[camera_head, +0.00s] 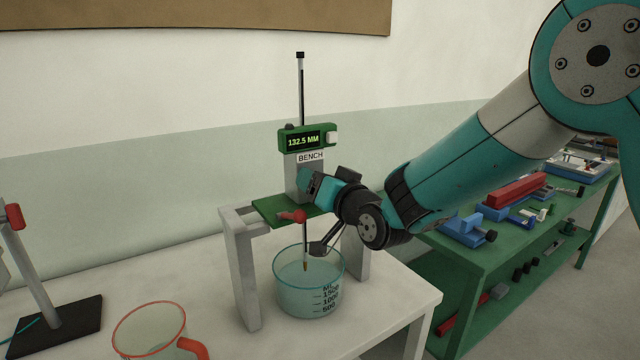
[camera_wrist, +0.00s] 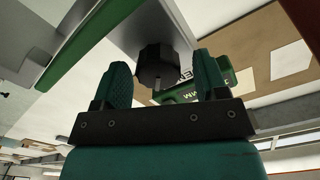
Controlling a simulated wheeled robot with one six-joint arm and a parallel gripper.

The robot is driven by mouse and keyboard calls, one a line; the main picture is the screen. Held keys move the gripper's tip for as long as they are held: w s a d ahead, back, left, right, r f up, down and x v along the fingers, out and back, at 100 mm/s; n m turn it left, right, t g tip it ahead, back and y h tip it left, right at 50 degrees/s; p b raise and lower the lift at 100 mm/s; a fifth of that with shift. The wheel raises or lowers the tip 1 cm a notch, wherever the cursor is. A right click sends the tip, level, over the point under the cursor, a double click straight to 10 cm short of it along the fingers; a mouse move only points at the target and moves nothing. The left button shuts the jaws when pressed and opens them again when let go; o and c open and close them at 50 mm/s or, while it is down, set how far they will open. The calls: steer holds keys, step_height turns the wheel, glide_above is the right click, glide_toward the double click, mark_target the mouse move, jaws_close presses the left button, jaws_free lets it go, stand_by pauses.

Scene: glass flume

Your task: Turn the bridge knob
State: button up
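The bridge (camera_head: 247,272) is a grey stand with a green top plate (camera_head: 268,212), straddling a glass beaker. A grey post labelled BENCH rises from it and carries a green gauge (camera_head: 302,139) reading 132.5 MM. In the wrist view a dark, faceted knob (camera_wrist: 157,65) on a short shaft stands between my gripper's two teal fingers (camera_wrist: 161,78). The fingers are apart, with a visible gap on the right and a narrow one on the left. In the head view my gripper (camera_head: 312,186) is at the post's right side and hides the knob.
The beaker (camera_head: 308,290) stands under the bridge with a thin rod tip in it. A red-rimmed jug (camera_head: 150,330) and a black-based stand (camera_head: 62,325) are at left. A green bench (camera_head: 480,255) with tools is at right. The white table's front right is clear.

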steer(key=shift+s+d, duration=0.1)
steer(key=b+v, duration=0.7)
steer(key=v, duration=1)
steer(key=shift+s+d, duration=0.1)
stand_by(1.1)
steer(key=w+a+n+p, duration=0.2)
steer(key=w+a+p, duration=0.1)
steer(key=w+p, duration=0.1)
steer(key=w+a+n+p, duration=0.2)
steer(key=w+a+p, duration=0.1)
steer(key=w+p, duration=0.1)
steer(key=w+a+n+p, duration=0.2)
steer(key=w+a+p, duration=0.2)
steer(key=w, duration=0.2)
steer(key=shift+w+f, duration=0.2)
steer(key=shift+w, duration=0.05)
